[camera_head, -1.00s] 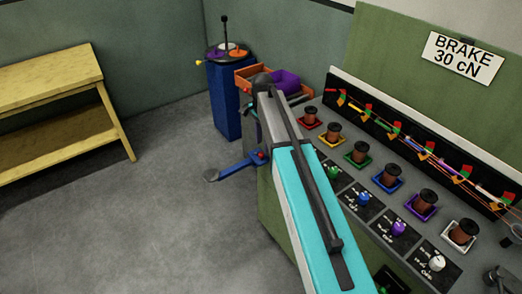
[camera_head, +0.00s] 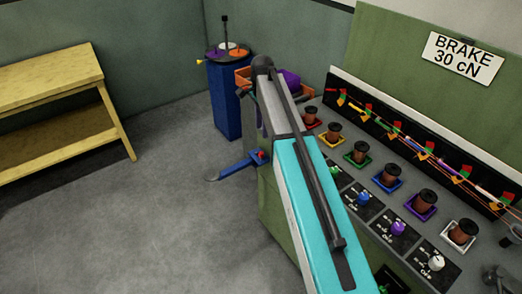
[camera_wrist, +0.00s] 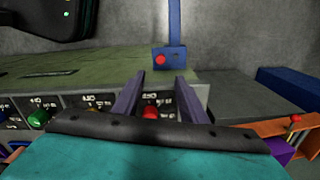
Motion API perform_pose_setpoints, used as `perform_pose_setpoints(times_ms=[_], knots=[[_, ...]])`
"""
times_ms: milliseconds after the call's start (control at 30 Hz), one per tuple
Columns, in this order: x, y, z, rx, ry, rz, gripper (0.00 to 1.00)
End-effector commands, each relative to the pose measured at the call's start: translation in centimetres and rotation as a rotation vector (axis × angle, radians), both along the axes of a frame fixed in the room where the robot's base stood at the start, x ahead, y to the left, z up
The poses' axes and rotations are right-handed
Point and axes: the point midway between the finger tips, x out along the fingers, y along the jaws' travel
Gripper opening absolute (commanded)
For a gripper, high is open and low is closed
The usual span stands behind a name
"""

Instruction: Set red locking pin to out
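A small round red pin head (camera_head: 261,154) sits on a blue block at the near end of a blue lever (camera_head: 236,167), which sticks out from the bench side in the head view. In the wrist view the red pin (camera_wrist: 160,60) shows on the blue block (camera_wrist: 178,54), beyond my fingertips and apart from them. My gripper (camera_wrist: 158,82) is open, with two spread fingers and nothing held between them. A red dial knob (camera_wrist: 150,112) on the panel shows in the gap behind the tips.
The bench panel carries dials such as a purple one (camera_head: 398,228) and brown spools (camera_head: 392,175). An orange tray (camera_head: 243,76) holds a purple bin (camera_head: 289,77). A blue pedestal (camera_head: 224,100) stands behind; a wooden table (camera_head: 52,76) is at left. Floor between is clear.

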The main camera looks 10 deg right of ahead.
Motion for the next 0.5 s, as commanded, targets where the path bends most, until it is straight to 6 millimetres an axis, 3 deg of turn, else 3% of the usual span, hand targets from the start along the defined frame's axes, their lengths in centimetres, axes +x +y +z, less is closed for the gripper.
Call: perform_pose_setpoints(times_ms=[500], knots=[[0.0, 0.0, -5.4, 0.000, 0.001, 0.000, 0.39]])
